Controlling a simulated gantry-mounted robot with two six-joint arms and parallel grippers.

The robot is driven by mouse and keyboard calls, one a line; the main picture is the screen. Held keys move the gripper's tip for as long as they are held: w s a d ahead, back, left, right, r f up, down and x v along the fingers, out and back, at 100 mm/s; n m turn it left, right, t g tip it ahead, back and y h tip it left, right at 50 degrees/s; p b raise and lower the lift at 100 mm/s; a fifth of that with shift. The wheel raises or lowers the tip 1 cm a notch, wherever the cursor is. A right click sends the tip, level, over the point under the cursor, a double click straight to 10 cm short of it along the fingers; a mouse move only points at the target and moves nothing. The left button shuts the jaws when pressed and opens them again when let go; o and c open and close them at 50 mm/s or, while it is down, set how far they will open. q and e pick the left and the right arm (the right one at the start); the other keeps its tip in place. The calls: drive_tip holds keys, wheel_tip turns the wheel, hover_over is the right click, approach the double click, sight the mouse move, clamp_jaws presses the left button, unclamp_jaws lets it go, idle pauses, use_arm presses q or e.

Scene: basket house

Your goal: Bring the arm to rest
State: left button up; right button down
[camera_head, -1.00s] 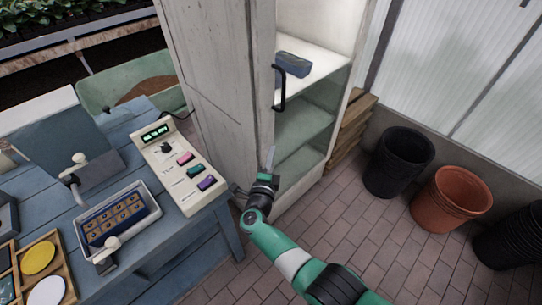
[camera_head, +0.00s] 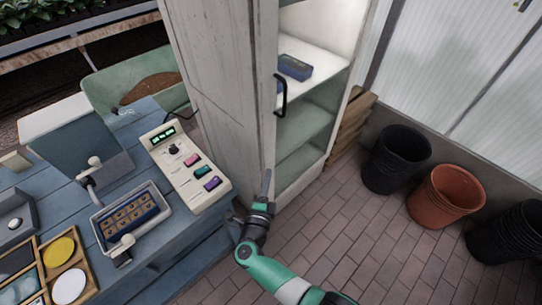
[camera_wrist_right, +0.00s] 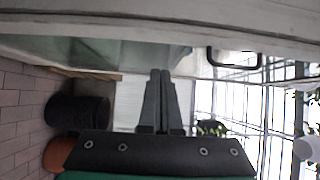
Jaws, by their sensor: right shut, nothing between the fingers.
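My right arm (camera_head: 280,277) is green, white and black and comes in from the bottom of the head view. Its gripper (camera_head: 266,182) points up in front of the tall cabinet's lower part, beside the door edge. In the right wrist view the two grey fingers (camera_wrist_right: 161,100) are together with nothing between them. My left gripper is not in the head view.
The whitewashed cabinet's door (camera_head: 222,90) has a black handle (camera_head: 281,96); a blue box (camera_head: 295,67) lies on its shelf. A blue workbench (camera_head: 190,245) with a control panel (camera_head: 185,170) stands left. Black (camera_head: 396,160) and terracotta pots (camera_head: 446,195) stand right.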

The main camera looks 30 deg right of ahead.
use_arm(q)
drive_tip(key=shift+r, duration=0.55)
use_arm(e)
drive_tip(key=v, duration=0.3)
